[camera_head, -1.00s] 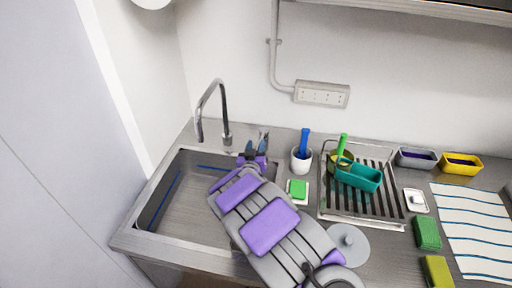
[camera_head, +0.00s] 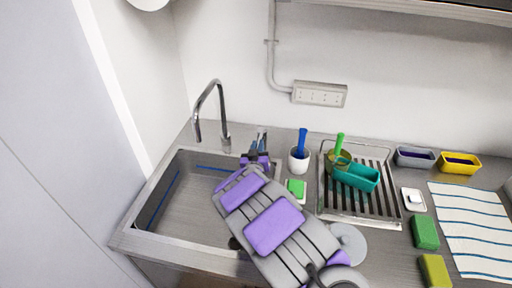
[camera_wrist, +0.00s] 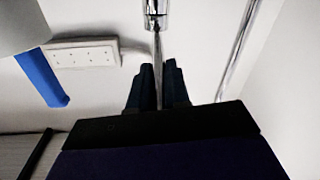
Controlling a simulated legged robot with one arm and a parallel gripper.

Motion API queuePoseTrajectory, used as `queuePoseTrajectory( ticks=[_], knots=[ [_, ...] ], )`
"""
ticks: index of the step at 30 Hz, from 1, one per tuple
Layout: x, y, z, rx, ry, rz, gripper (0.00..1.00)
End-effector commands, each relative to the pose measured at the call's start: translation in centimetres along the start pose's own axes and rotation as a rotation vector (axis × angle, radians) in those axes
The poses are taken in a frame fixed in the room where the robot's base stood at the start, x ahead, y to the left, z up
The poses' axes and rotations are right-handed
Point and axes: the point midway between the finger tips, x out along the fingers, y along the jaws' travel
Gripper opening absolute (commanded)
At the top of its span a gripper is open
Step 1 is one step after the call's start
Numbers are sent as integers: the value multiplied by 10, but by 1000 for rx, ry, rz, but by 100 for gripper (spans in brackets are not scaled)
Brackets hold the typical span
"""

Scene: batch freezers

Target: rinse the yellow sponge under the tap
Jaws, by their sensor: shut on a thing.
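The chrome tap (camera_head: 222,105) stands at the back of the steel sink (camera_head: 205,215), its spout arching over the basin. No water stream shows. My gripper (camera_head: 261,138) is at the sink's back right, just right of the tap's base. In the wrist view my gripper's dark fingers (camera_wrist: 158,88) are shut on a thin metal rod, which looks like the tap lever (camera_wrist: 157,48); the contact is partly hidden. The yellow sponge (camera_head: 435,271), olive-yellow, lies on the counter at the lower right, well away from my gripper.
A white cup (camera_head: 299,164) with a blue-handled tool and a green sponge (camera_head: 296,189) sit right of my arm. Beyond is a drying rack (camera_head: 360,213) with a teal scoop. Another green sponge (camera_head: 425,232) lies beside a striped cloth (camera_head: 475,230). The sink basin looks empty.

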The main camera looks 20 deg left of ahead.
Motion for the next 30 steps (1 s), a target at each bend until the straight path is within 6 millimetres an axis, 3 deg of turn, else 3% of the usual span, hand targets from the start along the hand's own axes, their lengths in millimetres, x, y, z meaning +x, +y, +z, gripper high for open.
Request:
queuePoseTrajectory(
  ticks=[7,20,21,28,30],
  knots=[
    [1,16,6,-5,14,-112,0],
    [-1,16,9,-2,17,-151,0],
    [-1,16,9,-2,17,-151,18],
    [-1,18,6,-1,22,-148,40],
    [-2,18,6,0,23,-148,42]
  ],
)
